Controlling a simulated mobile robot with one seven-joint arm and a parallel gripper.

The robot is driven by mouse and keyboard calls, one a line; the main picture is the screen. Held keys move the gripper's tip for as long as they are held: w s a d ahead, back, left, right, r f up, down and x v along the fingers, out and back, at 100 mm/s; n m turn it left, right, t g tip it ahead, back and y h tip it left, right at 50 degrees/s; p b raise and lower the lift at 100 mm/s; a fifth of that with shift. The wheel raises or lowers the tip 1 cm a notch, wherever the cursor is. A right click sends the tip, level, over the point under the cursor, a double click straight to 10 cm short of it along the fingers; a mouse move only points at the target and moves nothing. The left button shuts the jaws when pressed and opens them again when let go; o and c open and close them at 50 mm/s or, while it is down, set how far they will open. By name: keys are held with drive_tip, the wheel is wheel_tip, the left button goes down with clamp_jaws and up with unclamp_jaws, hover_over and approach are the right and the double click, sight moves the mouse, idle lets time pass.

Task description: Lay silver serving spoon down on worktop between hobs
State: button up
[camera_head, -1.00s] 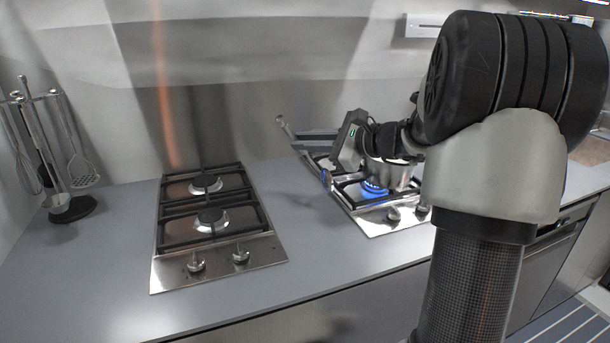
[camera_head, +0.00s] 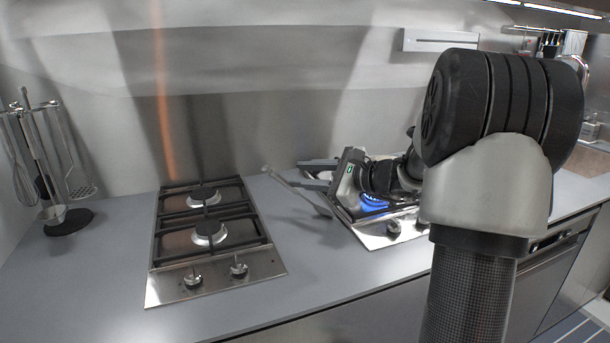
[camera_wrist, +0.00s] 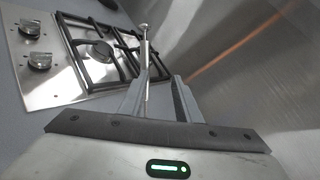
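The silver serving spoon (camera_head: 287,183) is in the gap between the two hobs, slanting toward the right hob. It appears to lie on the worktop (camera_head: 290,255), though I cannot tell if all of it touches. My gripper (camera_head: 301,174) is low above the worktop by the right hob, with its two fingers spread apart. In the wrist view, my gripper (camera_wrist: 161,78) is open, and the spoon (camera_wrist: 145,48) runs along the left finger with a clear gap to the right finger. The lower part of the spoon is hidden by the gripper.
The left hob (camera_head: 207,232) is unlit. The right hob (camera_head: 378,235) has a blue flame burning close to my gripper. A utensil stand (camera_head: 66,219) is at the far left. The worktop in front of the gap is clear.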

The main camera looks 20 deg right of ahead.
drive_tip(key=p+v, duration=0.1)
drive_tip(key=v, duration=1.1)
drive_tip(key=shift+r+p, duration=0.2)
drive_tip(key=shift+p, duration=0.15)
drive_tip(key=shift+c, duration=0.3)
idle(1.1)
